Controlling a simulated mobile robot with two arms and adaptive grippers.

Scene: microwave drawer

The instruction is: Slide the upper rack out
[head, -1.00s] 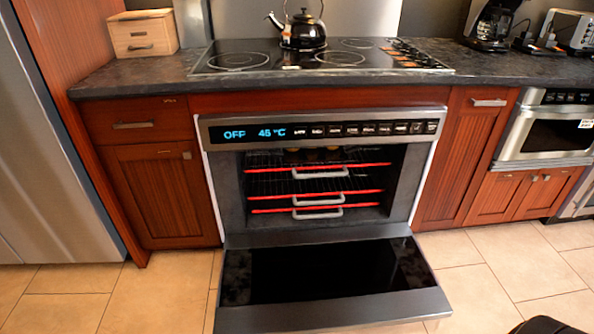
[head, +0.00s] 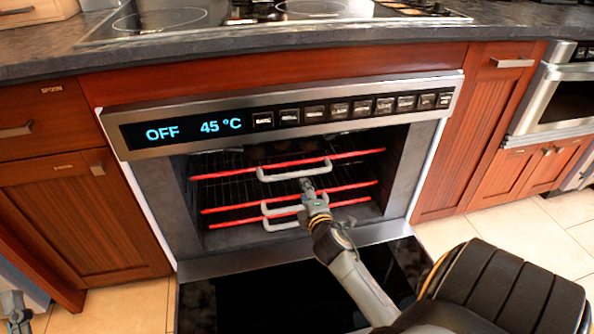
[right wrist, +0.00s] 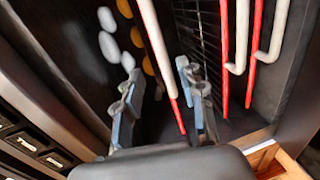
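The oven is open. Its upper rack (head: 228,173) is inside, with a red front bar and a pale handle (head: 293,173). My right gripper (head: 306,185) is just below and in front of that handle. In the right wrist view my right gripper (right wrist: 160,92) has its two fingers apart, with nothing gripped. The upper rack's handle and red bar (right wrist: 174,105) run into the gap between the fingers in that view; I see no clear contact. A piece of my left gripper (head: 16,308) shows at the lower left edge, too cut off to read.
Two lower racks (head: 228,208) with red bars and pale handles sit close below. The oven door (head: 265,300) is folded down under my right arm. Pale and yellow round items (right wrist: 108,45) show by the upper rack. The control panel (head: 290,115) is above the opening.

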